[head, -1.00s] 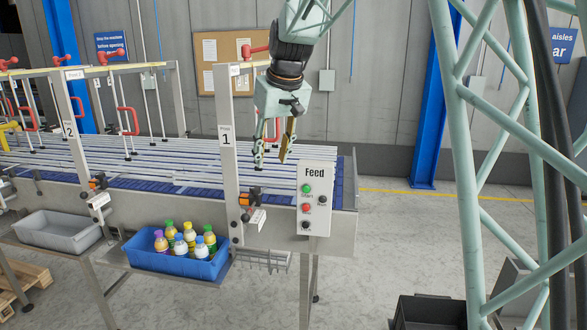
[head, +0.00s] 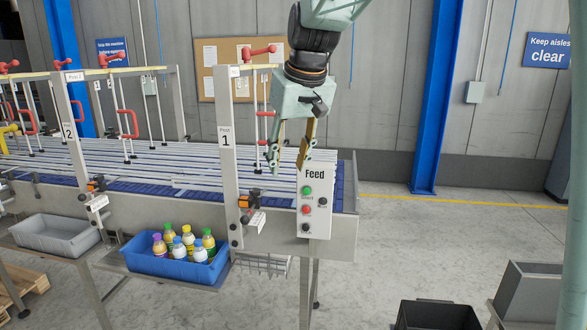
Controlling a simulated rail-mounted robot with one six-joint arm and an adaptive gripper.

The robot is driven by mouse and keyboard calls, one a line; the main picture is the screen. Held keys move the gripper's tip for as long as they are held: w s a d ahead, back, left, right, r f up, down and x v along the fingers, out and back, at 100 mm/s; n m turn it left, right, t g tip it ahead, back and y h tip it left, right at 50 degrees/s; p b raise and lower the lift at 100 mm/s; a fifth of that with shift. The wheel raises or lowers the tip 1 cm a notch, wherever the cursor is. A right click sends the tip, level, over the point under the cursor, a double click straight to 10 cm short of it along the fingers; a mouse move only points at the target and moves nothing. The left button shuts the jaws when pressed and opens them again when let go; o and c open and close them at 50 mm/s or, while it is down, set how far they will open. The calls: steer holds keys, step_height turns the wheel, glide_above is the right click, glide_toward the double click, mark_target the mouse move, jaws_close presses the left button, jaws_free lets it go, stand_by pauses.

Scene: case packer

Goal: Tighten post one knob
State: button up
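Post 1 (head: 227,180) is a grey upright at the front of the conveyor, labelled "Post 1". A red handle-like knob (head: 260,50) sits at its top. Lower on the post are a dark knob (head: 247,216) and an orange part (head: 243,201), with a small white tag beside them. I cannot tell which of these is the named knob. My gripper (head: 289,165) points down, right of post 1, with its two fingers apart and nothing between them. Its fingertips appear just above the Feed panel in the picture and touch neither knob.
The Feed control panel (head: 315,210) stands right of post 1. A blue bin (head: 165,265) of bottles and a grey bin (head: 55,232) hang in front. Post 2 (head: 69,110) is further left. Open floor lies to the right, with a dark bin (head: 436,314).

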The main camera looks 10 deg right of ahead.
steer(key=shift+s+d, duration=0.25)
steer(key=shift+s, duration=0.45)
steer(key=shift+s+d, duration=0.25)
steer(key=shift+s, duration=0.4)
